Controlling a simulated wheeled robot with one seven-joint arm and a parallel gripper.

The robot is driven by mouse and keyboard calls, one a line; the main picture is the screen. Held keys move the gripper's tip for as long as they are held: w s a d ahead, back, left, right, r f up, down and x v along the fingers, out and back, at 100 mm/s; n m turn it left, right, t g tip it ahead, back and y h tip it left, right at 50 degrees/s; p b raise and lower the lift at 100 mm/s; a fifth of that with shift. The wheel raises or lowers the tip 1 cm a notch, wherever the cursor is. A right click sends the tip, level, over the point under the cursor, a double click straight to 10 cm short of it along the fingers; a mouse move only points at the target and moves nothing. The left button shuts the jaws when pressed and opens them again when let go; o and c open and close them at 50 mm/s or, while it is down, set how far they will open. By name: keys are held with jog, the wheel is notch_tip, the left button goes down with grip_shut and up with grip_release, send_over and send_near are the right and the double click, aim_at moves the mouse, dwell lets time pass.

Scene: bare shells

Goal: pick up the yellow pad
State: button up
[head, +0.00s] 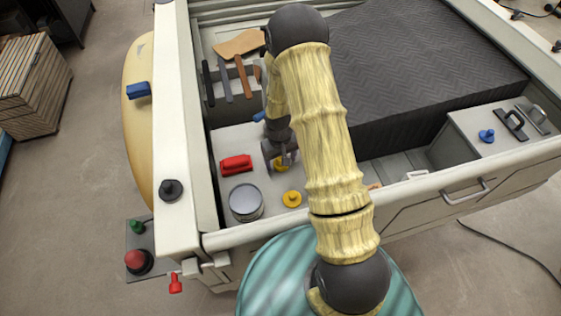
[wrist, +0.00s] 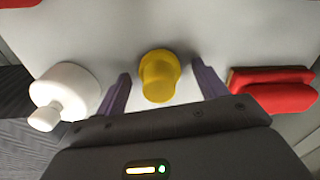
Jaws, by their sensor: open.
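A yellow piece with a round knob (wrist: 160,72) stands between the two spread fingers of my gripper (wrist: 160,88) in the wrist view. I cannot tell for certain which is the yellow pad. My gripper is open, its fingers on either side of the yellow piece with gaps showing.
A red block (head: 236,165) lies left of my gripper; it also shows in the wrist view (wrist: 272,88). A grey tin (head: 245,202) stands near the front wall. A white knobbed piece (wrist: 63,93) is close to one finger. A dark mat (head: 420,60) fills the back right.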

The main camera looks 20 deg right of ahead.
jog(key=c, duration=1.1)
jog(key=shift+c, duration=0.2)
jog(key=shift+r, duration=0.15)
notch_tip(320, 180, up, 10)
jog(key=b, duration=0.3)
